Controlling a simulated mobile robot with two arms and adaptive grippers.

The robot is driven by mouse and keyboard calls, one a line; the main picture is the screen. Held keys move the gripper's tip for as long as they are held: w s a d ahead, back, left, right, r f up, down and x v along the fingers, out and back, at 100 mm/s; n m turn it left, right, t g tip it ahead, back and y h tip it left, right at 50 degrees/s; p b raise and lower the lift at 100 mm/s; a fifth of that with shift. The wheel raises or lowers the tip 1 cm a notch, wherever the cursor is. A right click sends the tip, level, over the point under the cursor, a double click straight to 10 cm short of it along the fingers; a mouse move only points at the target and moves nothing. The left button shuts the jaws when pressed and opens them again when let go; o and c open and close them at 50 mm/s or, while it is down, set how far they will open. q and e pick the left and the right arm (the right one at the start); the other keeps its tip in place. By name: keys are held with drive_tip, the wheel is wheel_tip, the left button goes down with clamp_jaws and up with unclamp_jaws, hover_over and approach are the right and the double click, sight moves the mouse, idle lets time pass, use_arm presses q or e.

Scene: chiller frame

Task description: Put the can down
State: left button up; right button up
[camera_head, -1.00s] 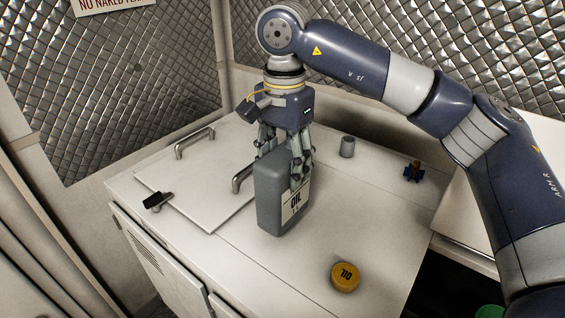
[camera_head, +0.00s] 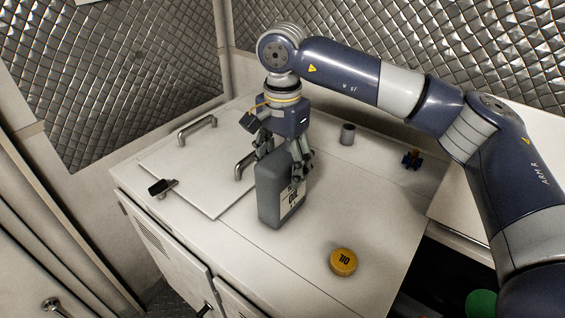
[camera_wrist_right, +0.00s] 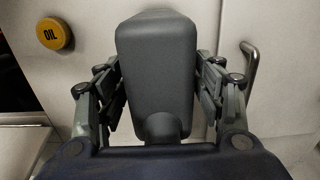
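The grey oil can (camera_head: 268,197) with a white "OIL" label stands upright on the white cabinet top (camera_head: 330,215). My right gripper (camera_head: 284,160) is above it, pointing down, with its fingers spread on either side of the can's upper part. In the right wrist view the can (camera_wrist_right: 157,70) lies between the open fingers (camera_wrist_right: 160,95), with narrow gaps visible beside it. The can's far side is hidden. My left gripper is not in view.
A yellow "OIL" cap (camera_head: 343,262) lies in front right of the can. A lid panel with handles (camera_head: 198,129) is to the left, with a black latch (camera_head: 162,187).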

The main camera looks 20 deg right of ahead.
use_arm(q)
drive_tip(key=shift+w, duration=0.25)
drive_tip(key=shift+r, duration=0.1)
use_arm(e)
drive_tip(key=shift+r, duration=0.1)
drive_tip(key=shift+r, duration=0.2)
wheel_tip(320, 180, up, 11)
drive_tip(key=shift+f+b, duration=0.15)
drive_tip(key=shift+b, duration=0.9)
drive_tip(key=shift+r, duration=0.55)
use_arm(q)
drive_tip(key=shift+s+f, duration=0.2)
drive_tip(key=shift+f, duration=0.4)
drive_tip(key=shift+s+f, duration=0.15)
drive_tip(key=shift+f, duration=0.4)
